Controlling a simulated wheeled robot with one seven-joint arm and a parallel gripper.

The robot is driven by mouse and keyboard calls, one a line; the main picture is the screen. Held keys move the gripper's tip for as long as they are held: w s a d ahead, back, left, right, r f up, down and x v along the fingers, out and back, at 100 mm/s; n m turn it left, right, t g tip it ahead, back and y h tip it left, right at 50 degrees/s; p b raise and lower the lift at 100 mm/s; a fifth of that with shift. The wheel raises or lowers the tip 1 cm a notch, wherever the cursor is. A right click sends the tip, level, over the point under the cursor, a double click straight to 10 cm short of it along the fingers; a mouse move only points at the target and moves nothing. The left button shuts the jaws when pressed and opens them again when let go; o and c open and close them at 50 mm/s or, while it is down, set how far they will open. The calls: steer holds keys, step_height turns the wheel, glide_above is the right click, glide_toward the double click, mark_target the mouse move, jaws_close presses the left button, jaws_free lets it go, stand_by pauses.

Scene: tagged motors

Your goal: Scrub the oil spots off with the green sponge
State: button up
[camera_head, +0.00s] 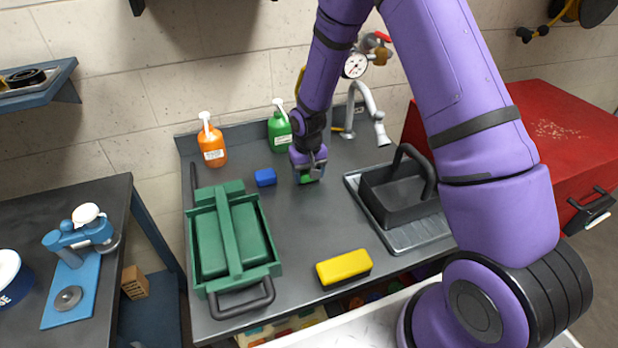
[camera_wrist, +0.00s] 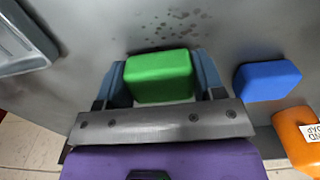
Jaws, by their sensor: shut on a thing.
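My gripper (camera_wrist: 160,83) is shut on the green sponge (camera_wrist: 158,72), with a finger on each side of it, in the wrist view. In the head view the green sponge (camera_head: 308,178) shows only partly below my gripper (camera_head: 309,170), at the back middle of the grey worktop (camera_head: 300,230). Dark oil spots (camera_wrist: 172,28) lie on the worktop just beyond the sponge in the wrist view. I cannot make out the spots in the head view. Whether the sponge touches the worktop is hard to tell.
A blue sponge (camera_head: 265,177) lies beside my gripper, and a yellow sponge (camera_head: 344,268) near the front edge. A green toolbox (camera_head: 270,268) stands left, a dark caddy (camera_head: 400,205) on a metal tray right. Orange (camera_head: 211,148) and green (camera_head: 279,132) bottles stand at the back.

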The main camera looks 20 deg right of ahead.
mark_target(308, 171)
steer(key=shift+s+r, duration=0.1)
steer(key=shift+r, duration=3.35)
